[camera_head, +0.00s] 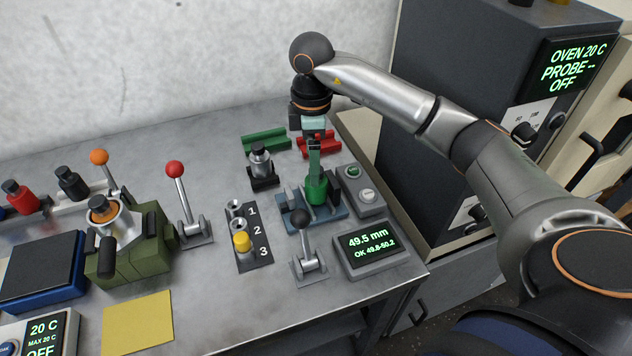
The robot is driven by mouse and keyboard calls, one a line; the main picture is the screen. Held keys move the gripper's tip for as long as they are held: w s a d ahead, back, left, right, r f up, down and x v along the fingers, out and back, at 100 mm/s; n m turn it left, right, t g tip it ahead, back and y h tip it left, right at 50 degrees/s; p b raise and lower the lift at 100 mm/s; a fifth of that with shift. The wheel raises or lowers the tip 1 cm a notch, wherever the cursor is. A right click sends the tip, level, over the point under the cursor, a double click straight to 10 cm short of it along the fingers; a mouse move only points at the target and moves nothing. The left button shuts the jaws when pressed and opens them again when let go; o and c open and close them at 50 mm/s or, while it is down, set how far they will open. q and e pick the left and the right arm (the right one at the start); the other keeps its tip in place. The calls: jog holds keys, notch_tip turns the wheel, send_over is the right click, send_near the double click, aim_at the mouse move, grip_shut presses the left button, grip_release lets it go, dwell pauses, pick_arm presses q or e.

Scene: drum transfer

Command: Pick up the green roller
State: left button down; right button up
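The green roller (317,188) stands upright in a blue-grey measuring fixture (331,212) near the right side of the bench. A narrower green stem rises from it. My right gripper (314,143) points down from above, over the top of this stem. Its fingers are small and partly hidden by the wrist, so I cannot tell whether they are closed on the stem or apart from it. My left gripper is not in view. A display (368,244) beside the fixture reads 49.5 mm, OK 49.8-50.2.
A green rack (265,140) and a red rack (320,148) lie behind the fixture. A black-knobbed lever (306,246) stands in front, a two-button box (364,190) at right. Left are a numbered holder (247,249), red-knobbed lever (183,204) and olive machine (133,258). A dark oven (475,90) stands right.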

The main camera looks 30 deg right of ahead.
notch_tip(320, 180, down, 3)
jog(key=shift+f, duration=0.1)
jog(key=shift+d+f+p, duration=0.15)
jog(key=shift+f+p, duration=0.05)
jog(key=shift+f, duration=0.7)
jog(key=shift+d+f+p, duration=0.2)
jog(key=shift+f, duration=0.7)
jog(key=shift+d+f+p, duration=0.15)
jog(key=shift+f+p, duration=0.05)
jog(key=shift+f, duration=0.7)
grip_shut()
jog(key=shift+r, duration=0.1)
